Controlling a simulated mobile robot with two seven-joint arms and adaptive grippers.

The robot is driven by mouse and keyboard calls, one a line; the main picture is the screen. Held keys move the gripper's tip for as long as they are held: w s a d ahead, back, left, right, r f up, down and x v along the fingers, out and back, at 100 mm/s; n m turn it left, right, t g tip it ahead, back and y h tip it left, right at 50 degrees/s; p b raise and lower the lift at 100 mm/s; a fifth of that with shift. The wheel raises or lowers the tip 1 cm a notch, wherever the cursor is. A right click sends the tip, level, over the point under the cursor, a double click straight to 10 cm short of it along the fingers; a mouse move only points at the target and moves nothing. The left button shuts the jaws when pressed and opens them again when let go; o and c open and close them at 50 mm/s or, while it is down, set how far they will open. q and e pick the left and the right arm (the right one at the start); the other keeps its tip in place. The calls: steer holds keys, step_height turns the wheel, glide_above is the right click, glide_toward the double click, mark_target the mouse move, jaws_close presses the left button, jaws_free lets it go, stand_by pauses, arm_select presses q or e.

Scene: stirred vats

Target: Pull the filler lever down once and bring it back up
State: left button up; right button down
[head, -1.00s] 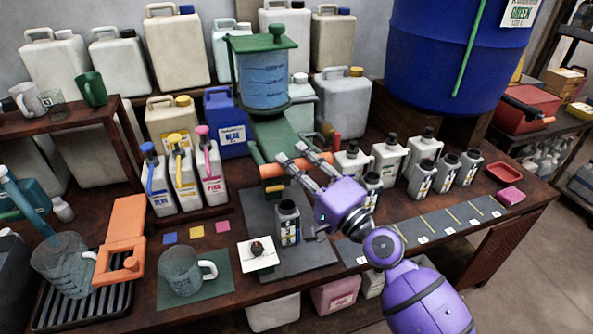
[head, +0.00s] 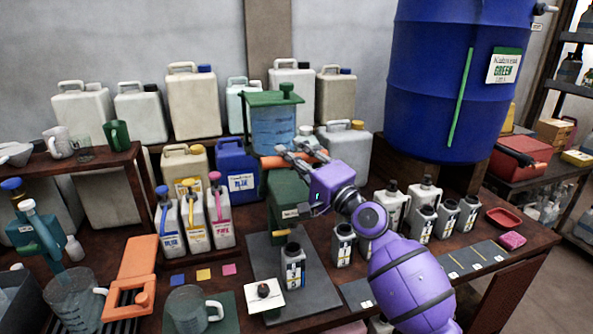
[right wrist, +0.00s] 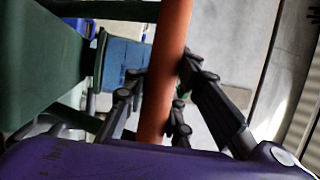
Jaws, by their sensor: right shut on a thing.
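The filler has a green lid and a clear tank of blue liquid (head: 272,128) on a green body (head: 287,192). Its lever ends in an orange bar (head: 272,162), level with the bottom of the tank. My right gripper (head: 300,151) is shut around this bar. In the right wrist view the bar (right wrist: 172,40) runs between the fingers of the gripper (right wrist: 160,85). My left gripper is not in view.
Blue, yellow and pink-topped bottles (head: 195,222) stand left of the filler. Several small capped bottles (head: 425,218) stand to the right, below a big blue barrel (head: 430,90). An orange bracket (head: 135,270) and a measuring jug (head: 75,300) are at the left.

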steer(key=shift+w+a+r, duration=0.2)
steer(key=shift+w+r, duration=0.6)
steer(key=shift+f, duration=0.1)
steer(key=c, duration=1.5)
jaws_free()
steer(key=shift+d, duration=0.1)
steer(key=shift+f, duration=0.1)
steer(key=shift+s+f, duration=0.1)
steer(key=v, duration=1.1)
steer(key=shift+s+d, duration=0.25)
steer(key=shift+s, duration=0.05)
